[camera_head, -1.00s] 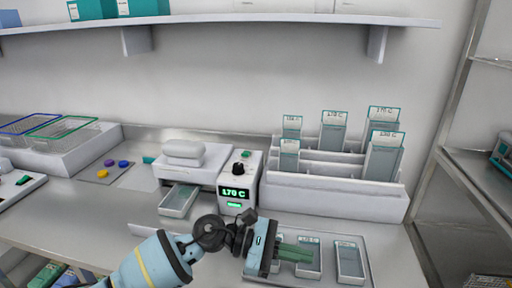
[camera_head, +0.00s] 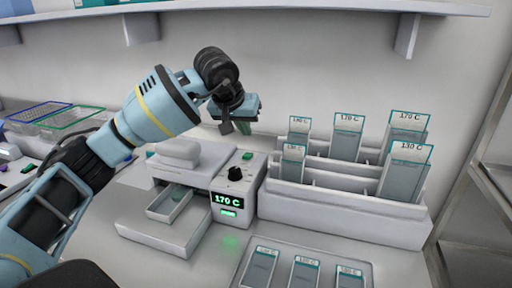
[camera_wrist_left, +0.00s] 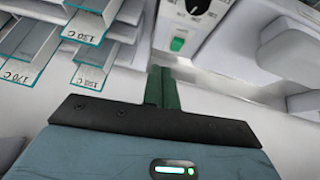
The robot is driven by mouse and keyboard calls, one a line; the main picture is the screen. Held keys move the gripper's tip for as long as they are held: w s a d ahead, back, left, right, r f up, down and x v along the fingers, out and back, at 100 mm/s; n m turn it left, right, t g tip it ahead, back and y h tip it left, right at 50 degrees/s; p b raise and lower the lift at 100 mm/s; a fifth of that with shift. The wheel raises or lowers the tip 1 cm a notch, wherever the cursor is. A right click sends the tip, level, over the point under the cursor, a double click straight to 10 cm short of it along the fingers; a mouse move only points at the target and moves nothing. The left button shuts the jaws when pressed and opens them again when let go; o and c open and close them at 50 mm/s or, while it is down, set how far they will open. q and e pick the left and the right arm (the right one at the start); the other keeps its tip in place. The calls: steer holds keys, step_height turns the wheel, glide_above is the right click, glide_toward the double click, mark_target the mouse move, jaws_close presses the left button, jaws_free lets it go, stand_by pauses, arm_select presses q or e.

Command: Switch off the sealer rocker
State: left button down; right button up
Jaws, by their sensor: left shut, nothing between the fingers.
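The sealer (camera_head: 225,206) is a white unit with a black dial (camera_head: 235,174), a lit display reading 170 C and a lit green bar below it. Its small green rocker (camera_head: 248,155) is on the top, behind the dial. The rocker also shows in the left wrist view (camera_wrist_left: 177,43), in a white surround beside the dial. My left gripper (camera_head: 243,130) is shut and empty, above and behind the rocker, apart from it. Its green fingertips (camera_wrist_left: 162,72) show together in the left wrist view, just below the rocker in the picture. My right gripper is out of view.
A white rack (camera_head: 340,213) with several temperature-labelled pouches stands right of the sealer. A metal tray (camera_head: 283,264) with labelled pouches lies in front. A small open drawer (camera_head: 168,205) projects from the sealer's front left. A shelf (camera_head: 300,10) runs above along the wall.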

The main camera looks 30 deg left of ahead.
arm_select(q)
steer(key=shift+w+a+r+y, duration=0.15)
steer(key=shift+a+r+y, duration=0.45)
steer(key=shift+a+r, duration=0.55)
steer(key=shift+f, duration=0.1)
glide_above(248, 155)
steer(key=s, duration=0.2)
steer(key=f, duration=0.7)
steer(key=shift+s+d+f, duration=0.2)
steer(key=shift+d+f, duration=0.1)
steer(key=shift+d, duration=0.05)
step_height(248, 155, down, 3)
steer(key=shift+s+f, duration=0.1)
steer(key=shift+f, duration=0.65)
